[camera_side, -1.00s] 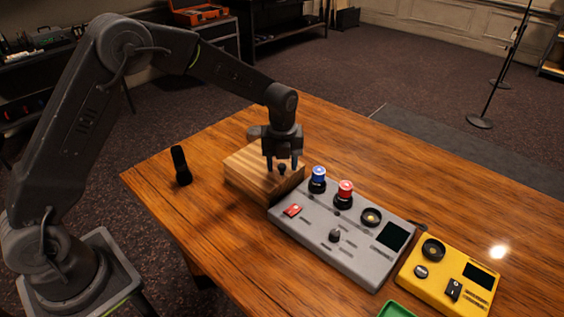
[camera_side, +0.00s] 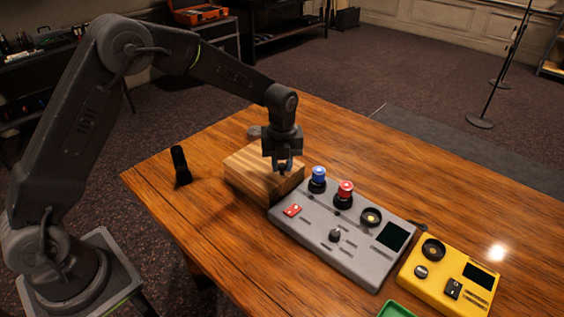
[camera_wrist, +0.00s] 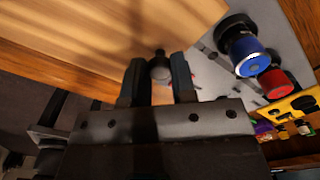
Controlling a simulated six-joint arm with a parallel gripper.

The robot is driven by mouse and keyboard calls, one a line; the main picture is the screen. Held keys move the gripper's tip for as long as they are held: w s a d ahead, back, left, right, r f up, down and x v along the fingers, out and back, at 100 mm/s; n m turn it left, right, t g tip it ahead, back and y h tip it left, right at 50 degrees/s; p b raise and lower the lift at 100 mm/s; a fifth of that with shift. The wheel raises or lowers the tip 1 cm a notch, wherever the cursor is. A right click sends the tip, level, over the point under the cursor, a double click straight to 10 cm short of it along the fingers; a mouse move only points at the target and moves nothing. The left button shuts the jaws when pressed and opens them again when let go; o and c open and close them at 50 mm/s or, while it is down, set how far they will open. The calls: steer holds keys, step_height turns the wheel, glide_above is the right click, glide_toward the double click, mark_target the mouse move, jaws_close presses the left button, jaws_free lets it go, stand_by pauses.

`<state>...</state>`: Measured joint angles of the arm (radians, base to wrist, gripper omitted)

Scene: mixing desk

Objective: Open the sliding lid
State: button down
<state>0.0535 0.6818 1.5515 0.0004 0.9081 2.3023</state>
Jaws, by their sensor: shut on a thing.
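The wooden box (camera_side: 250,177) with its striped sliding lid (camera_side: 246,161) stands on the desk, left of the grey panel. The lid also fills the top of the wrist view (camera_wrist: 90,30), and it looks closed. My gripper (camera_side: 284,168) points down over the lid's right part. In the wrist view my gripper (camera_wrist: 160,75) has its two fingers on either side of a small dark knob (camera_wrist: 160,67) on the lid and is shut on it. In the side view the fingers mostly hide the knob.
The grey panel (camera_side: 310,237) with a blue button (camera_side: 318,174) and a red button (camera_side: 345,188) stands close to the box's right side. A yellow device (camera_side: 430,283) is farther right. A black microphone-like thing (camera_side: 181,166) stands left of the box.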

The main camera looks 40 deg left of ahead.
mark_target(250, 155)
steer(key=shift+a, duration=0.1)
steer(key=a, duration=1.1)
steer(key=shift+a, duration=0.4)
steer(key=c, duration=0.9)
jaws_free()
steer(key=shift+c, duration=0.2)
step_height(250, 155, up, 14)
